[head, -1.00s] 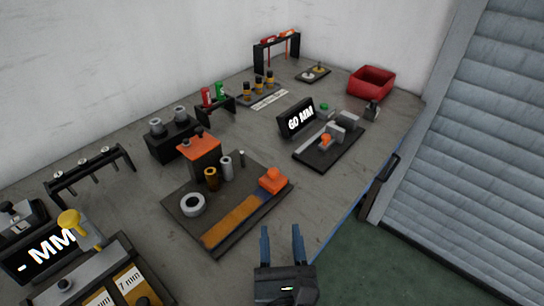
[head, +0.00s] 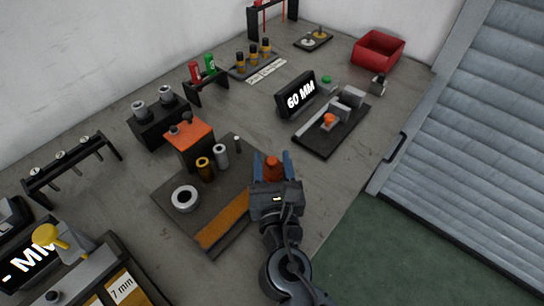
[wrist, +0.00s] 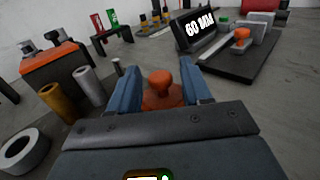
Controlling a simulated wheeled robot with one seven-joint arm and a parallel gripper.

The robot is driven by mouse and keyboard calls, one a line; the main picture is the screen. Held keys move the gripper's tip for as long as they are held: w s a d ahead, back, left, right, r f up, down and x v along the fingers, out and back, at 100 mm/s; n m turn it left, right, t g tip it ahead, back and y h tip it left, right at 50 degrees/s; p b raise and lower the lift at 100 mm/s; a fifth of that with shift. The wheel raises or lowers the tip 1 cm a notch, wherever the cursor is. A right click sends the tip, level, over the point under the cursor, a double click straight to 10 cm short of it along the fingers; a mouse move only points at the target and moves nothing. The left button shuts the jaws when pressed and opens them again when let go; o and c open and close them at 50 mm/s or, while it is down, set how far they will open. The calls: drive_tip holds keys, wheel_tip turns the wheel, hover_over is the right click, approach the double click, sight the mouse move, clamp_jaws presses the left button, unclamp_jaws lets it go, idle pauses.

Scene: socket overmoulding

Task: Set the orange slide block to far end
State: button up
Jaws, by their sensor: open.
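The orange slide block (head: 272,167) with its round knob sits at the far right end of the orange strip (head: 222,222) on a dark base plate (head: 168,207). In the wrist view the block (wrist: 161,92) shows straight ahead, between the fingers. My gripper (head: 272,160) is open, with one blue finger on each side of the block. I cannot tell whether the fingers touch it. The gripper body hides the lower part of the block and part of the track. The gripper also shows in the wrist view (wrist: 160,85).
Behind is a 60 MM display (head: 295,95) beside a second dark fixture (head: 318,141). A red bin (head: 378,52) stands at the far right.

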drive_tip(key=shift+w, duration=0.45)
drive_tip(key=shift+c, duration=0.2)
clamp_jaws()
